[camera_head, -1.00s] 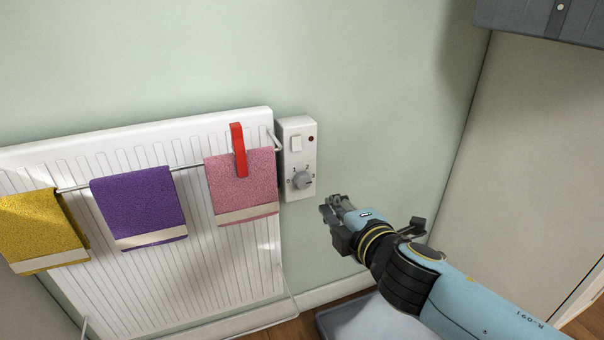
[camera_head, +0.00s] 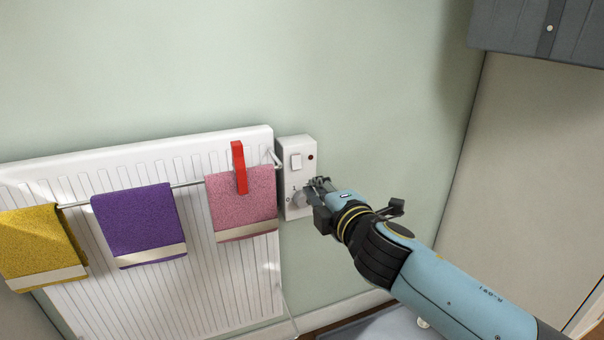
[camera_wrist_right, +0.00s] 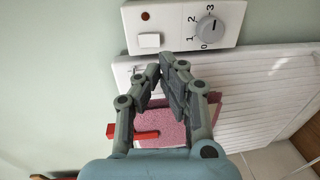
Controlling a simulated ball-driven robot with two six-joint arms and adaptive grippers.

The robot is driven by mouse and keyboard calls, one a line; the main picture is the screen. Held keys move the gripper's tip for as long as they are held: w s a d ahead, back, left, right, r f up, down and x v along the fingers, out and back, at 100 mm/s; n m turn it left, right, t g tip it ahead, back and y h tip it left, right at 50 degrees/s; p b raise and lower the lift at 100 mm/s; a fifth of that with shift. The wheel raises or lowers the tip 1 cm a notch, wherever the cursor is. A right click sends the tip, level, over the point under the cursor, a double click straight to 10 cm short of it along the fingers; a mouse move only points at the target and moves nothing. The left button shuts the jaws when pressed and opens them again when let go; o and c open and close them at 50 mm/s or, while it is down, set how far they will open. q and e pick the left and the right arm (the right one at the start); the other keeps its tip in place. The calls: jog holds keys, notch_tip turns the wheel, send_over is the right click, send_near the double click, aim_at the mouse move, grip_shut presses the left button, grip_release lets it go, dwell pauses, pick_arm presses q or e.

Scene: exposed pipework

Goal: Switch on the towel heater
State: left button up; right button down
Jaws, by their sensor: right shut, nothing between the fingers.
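The towel heater is a white ribbed panel (camera_head: 235,285) on the wall. Its white control box (camera_head: 284,177) is at the panel's right edge. The box has a pale rocker switch (camera_head: 296,161), a small dark red indicator that looks unlit (camera_head: 311,157) and a grey knob (camera_head: 299,198). The wrist view shows the switch (camera_wrist_right: 149,40), the indicator (camera_wrist_right: 145,16) and the knob (camera_wrist_right: 211,27) with marks 0 to 3. My right gripper (camera_head: 318,185) is shut and empty, overlapping the box's right side beside the knob; I cannot tell whether they touch. My left gripper is out of view.
Yellow (camera_head: 38,240), purple (camera_head: 138,220) and pink (camera_head: 243,202) towels hang on a rail before the panel. A red clip (camera_head: 239,168) is on the pink one. A grey cabinet (camera_head: 540,30) is at the upper right. The wall right of the box is clear.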

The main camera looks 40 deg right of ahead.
aim_at(296, 168)
jog(key=x, duration=0.7)
jog(key=shift+w+f, duration=0.1)
jog(key=shift+w, duration=0.35)
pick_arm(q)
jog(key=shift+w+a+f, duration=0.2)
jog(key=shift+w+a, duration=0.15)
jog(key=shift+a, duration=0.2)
pick_arm(e)
jog(key=shift+w+d, duration=0.1)
jog(key=shift+w, duration=0.05)
